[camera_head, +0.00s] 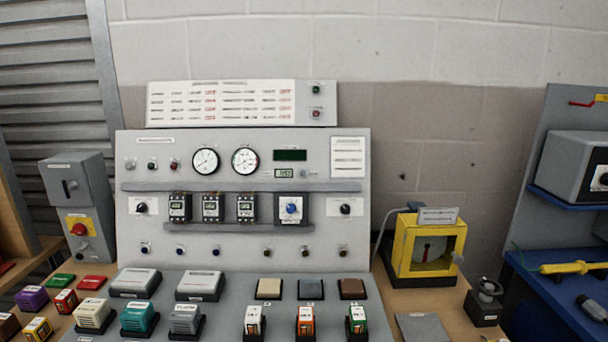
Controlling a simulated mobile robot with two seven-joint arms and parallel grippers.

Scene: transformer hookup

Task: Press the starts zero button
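A grey control panel (225,255) stands upright ahead of me. A small light round button or knob (305,174) sits beside a small digital readout (284,174), below a wider dark green display (290,155). The lettering is too small to read, so I cannot tell which control is the starts zero button. Other small controls include a green one (152,164) and a red one (174,164) at the panel's upper left, and a row of small knobs or terminals along its lower part. Neither of my grippers is in view.
A blue rotary knob (291,208) and several meter modules (213,208) sit mid-panel between protruding rails (240,187). Several colored blocks fill the bench in front. A grey switch box (78,180) stands left; a yellow-framed device (428,245) stands right.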

